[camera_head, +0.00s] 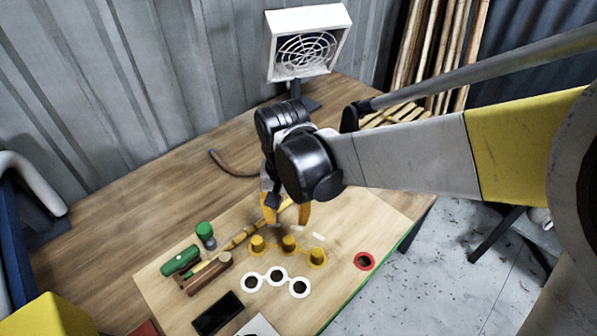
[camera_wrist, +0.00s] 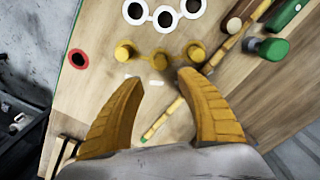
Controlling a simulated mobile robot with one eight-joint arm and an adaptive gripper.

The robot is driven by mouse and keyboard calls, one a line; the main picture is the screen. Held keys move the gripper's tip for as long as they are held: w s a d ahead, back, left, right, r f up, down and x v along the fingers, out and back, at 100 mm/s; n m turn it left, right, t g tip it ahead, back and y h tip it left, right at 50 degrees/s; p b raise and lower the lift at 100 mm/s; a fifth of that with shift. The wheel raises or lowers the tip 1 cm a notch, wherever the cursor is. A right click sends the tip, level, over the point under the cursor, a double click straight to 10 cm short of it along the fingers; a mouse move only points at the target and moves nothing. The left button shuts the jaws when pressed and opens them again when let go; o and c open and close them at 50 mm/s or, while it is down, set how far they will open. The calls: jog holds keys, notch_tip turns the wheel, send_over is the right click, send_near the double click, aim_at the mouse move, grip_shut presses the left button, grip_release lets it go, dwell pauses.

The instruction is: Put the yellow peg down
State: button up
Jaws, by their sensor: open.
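Three short yellow pegs stand upright in a row on a yellow three-ring holder on the light wooden board: one at the left (camera_head: 257,243), one in the middle (camera_head: 289,242) and one at the right (camera_head: 318,256). The wrist view shows the same row, with pegs at its left end (camera_wrist: 125,51), middle (camera_wrist: 161,57) and right end (camera_wrist: 196,52). My gripper (camera_head: 287,213) is above the board, just behind the row in the head view. Its yellow fingers (camera_wrist: 162,78) are spread apart with nothing between them. I cannot tell its exact height.
A rattan stick (camera_wrist: 165,120) lies on the board, passing beneath the gripper in the wrist view. A white three-hole holder (camera_head: 275,275), red ring (camera_head: 364,261), green-topped peg (camera_head: 205,230), green cylinder (camera_head: 180,260) and black tray (camera_head: 218,312) are nearby. A fan (camera_head: 305,45) stands behind.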

jog(key=shift+r, duration=0.3)
jog(key=s+d+r+t, duration=0.1)
jog(key=d+r+t, duration=0.1)
jog(key=d, duration=0.6)
jog(key=s+d+r+t, duration=0.2)
jog(key=d+r, duration=0.2)
jog(key=d, duration=0.5)
jog(key=s+d+r+m+t, duration=0.1)
jog(key=s+d+r+t, duration=0.1)
jog(key=d, duration=0.6)
jog(key=shift+s+d+r+t, duration=0.25)
jog(key=shift+r+t, duration=0.35)
jog(key=shift+r, duration=0.35)
